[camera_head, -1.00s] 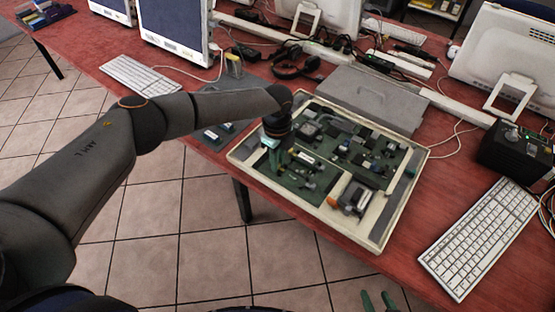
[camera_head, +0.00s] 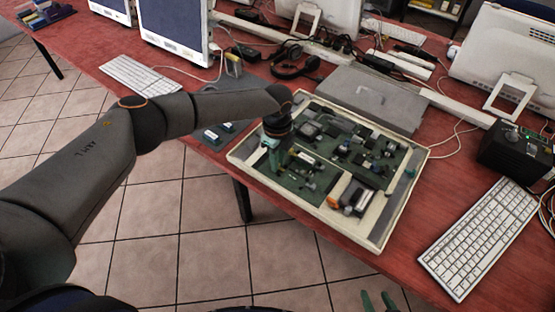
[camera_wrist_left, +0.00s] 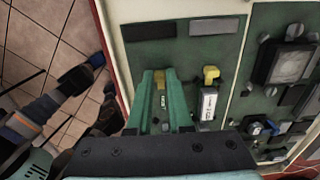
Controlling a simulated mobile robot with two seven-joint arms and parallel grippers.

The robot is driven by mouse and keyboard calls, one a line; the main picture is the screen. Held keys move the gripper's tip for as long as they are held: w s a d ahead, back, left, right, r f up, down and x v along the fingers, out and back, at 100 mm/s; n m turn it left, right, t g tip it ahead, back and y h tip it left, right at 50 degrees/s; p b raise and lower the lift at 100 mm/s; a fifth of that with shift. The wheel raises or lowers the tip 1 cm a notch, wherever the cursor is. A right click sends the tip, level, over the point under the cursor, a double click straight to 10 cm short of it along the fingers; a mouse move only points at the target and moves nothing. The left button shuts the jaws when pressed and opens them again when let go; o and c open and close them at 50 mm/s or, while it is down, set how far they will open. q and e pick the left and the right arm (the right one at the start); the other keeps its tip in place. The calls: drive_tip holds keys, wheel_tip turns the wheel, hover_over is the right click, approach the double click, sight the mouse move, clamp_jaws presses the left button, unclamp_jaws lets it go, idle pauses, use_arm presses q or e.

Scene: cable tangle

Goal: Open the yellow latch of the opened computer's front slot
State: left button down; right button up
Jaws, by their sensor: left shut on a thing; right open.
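The opened computer (camera_head: 385,228), a flat pale case with green boards, lies on the red table. My left gripper (camera_head: 272,160) points down into its left part. In the left wrist view, its green fingers (camera_wrist_left: 160,75) are shut around a yellow latch (camera_wrist_left: 160,79) at the end of a slot; the fingers hide most of it. A second yellow latch (camera_wrist_left: 211,73) stands to the right, at the end of a white-labelled module (camera_wrist_left: 207,103). My right gripper (camera_head: 379,302) shows only its green fingertips, apart, at the bottom edge, off the table.
A grey cover (camera_head: 374,97) lies behind the case. A white keyboard (camera_head: 480,238) and a black box (camera_head: 515,152) are at the right. Small dark modules (camera_head: 217,132) lie left of the case. Cables and monitors fill the back.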

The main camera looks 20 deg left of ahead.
use_arm(q)
drive_tip(key=shift+w+a, duration=0.3)
drive_tip(key=shift+a, duration=0.45)
drive_tip(key=c, duration=0.8)
unclamp_jaws()
wheel_tip(320, 180, up, 13)
drive_tip(key=shift+f, duration=0.2)
